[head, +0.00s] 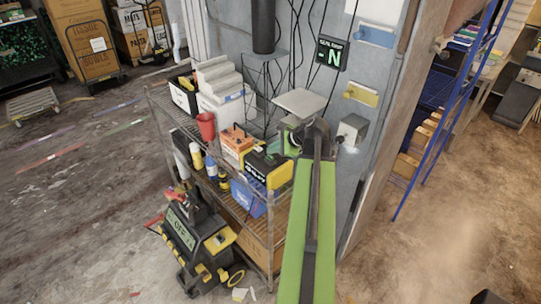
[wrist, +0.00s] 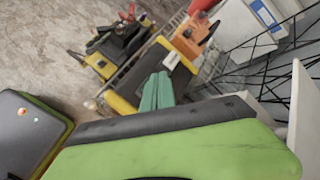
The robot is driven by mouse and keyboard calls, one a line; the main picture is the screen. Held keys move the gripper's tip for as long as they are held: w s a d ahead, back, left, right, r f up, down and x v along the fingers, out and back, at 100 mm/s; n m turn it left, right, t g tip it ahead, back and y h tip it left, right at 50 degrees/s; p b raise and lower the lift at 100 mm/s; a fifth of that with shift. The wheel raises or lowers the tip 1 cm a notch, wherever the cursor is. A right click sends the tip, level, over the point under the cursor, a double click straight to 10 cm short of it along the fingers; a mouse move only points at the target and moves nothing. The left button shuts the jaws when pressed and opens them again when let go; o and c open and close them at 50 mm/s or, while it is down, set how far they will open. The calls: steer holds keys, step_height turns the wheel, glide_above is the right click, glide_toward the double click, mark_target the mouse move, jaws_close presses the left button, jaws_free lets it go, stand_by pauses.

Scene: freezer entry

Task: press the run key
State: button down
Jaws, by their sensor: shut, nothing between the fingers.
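I cannot make out a key marked run in either view. A small grey box (head: 353,130) is fixed to the grey wall, just right of my arm's far end, with a bright spot on the wall below it. My gripper's teal fingers (wrist: 158,82) are together and empty in the wrist view, over the shelf goods. In the head view my arm reaches up to the wall beside the rack, and its links hide the fingertips.
A wire rack (head: 270,222) left of my arm holds a yellow-black case (head: 268,168), an orange box (head: 235,145) and a red cup (head: 206,125). A black-yellow machine (head: 195,240) stands on the floor. The left floor is mostly clear.

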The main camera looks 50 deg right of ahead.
mark_target(273, 158)
step_height(273, 158, up, 5)
steer(key=p, duration=0.5)
stand_by(0.4)
stand_by(0.4)
